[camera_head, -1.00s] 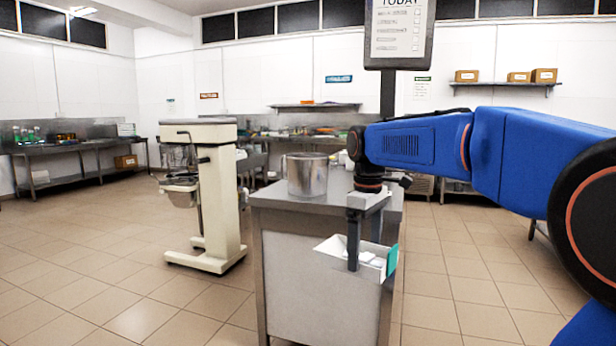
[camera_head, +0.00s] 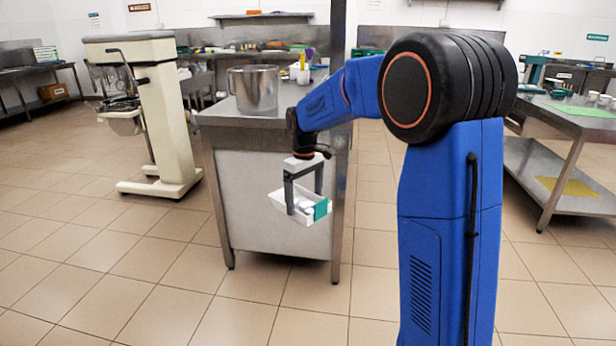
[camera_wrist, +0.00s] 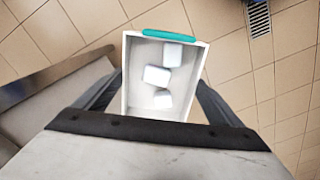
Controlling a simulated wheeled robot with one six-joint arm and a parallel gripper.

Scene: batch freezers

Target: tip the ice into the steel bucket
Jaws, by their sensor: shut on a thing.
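The steel bucket (camera_head: 252,90) stands upright on the steel-topped bench, near the edge closest to me. My gripper (camera_head: 304,203) is shut on a white open tray (camera_head: 277,198) with a teal strip on one end. It holds the tray in front of the bench, below the top and below the bucket. The wrist view shows the tray (camera_wrist: 130,75) level between the fingers, with 3 white ice blocks (camera_wrist: 157,76) lying inside. The bucket is not in the wrist view, and its inside is hidden in the head view.
The bench (camera_head: 215,119) has a grey panel front behind the tray. A cream floor-standing machine (camera_head: 160,110) is to its left. A steel table (camera_head: 575,115) with a lower shelf stands at the right. The tiled floor in front is clear.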

